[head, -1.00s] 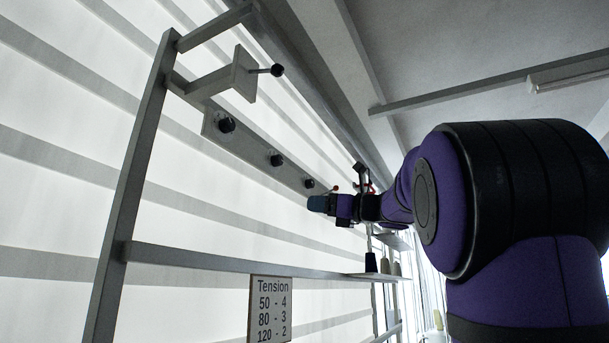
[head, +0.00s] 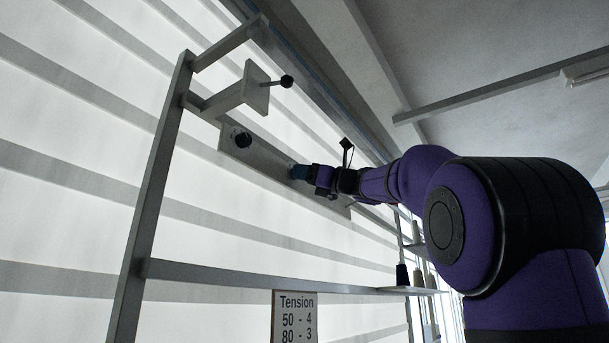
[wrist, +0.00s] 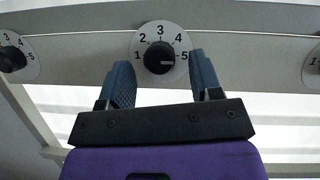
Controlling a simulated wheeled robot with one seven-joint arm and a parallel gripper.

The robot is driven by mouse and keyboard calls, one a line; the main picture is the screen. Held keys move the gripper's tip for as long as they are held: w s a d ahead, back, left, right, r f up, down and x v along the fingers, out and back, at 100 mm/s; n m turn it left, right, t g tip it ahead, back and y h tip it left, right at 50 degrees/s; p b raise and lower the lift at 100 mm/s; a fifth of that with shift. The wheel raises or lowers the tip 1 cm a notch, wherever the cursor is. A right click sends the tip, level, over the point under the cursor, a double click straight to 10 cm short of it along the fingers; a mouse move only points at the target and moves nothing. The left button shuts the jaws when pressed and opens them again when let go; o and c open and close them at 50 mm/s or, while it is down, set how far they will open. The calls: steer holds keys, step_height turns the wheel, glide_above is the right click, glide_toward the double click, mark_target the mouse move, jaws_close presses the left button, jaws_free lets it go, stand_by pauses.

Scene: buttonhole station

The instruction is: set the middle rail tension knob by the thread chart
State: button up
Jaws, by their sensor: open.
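The middle rail tension knob (wrist: 158,57) is black, on a round pale dial marked 1 to 5. Its light pointer mark faces right, near the 5. My gripper (wrist: 160,64) is open, its two blue fingers on either side of the knob's lower part; I cannot tell whether they touch it.
Another black knob (head: 243,140) is to the left on the rail; its dial also shows in the wrist view (wrist: 12,57). A further dial (wrist: 313,66) is cut off at the right. A ball-ended lever (head: 286,82) sticks out above. A dark thread cone (head: 402,275) stands on the shelf beside paler ones.

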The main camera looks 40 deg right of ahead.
steer(key=shift+w+a+r, duration=0.15)
steer(key=shift+w, duration=0.2)
steer(key=shift+c, duration=0.2)
steer(key=c, duration=0.9)
steer(key=shift+n, duration=0.5)
steer(key=shift+w+d+r+n+g+y, duration=0.1)
steer(key=shift+n+g+y, duration=0.6)
steer(key=shift+n, duration=1.05)
steer(key=shift+s+d+n+g+y, duration=0.1)
steer(key=shift+n+g+y, duration=0.55)
steer(key=shift+n, duration=1.15)
steer(key=shift+w+d+r+n+g+y, duration=0.1)
steer(key=shift+n+g+y, duration=0.55)
steer(key=shift+n, duration=1.1)
steer(key=shift+g+h, duration=0.3)
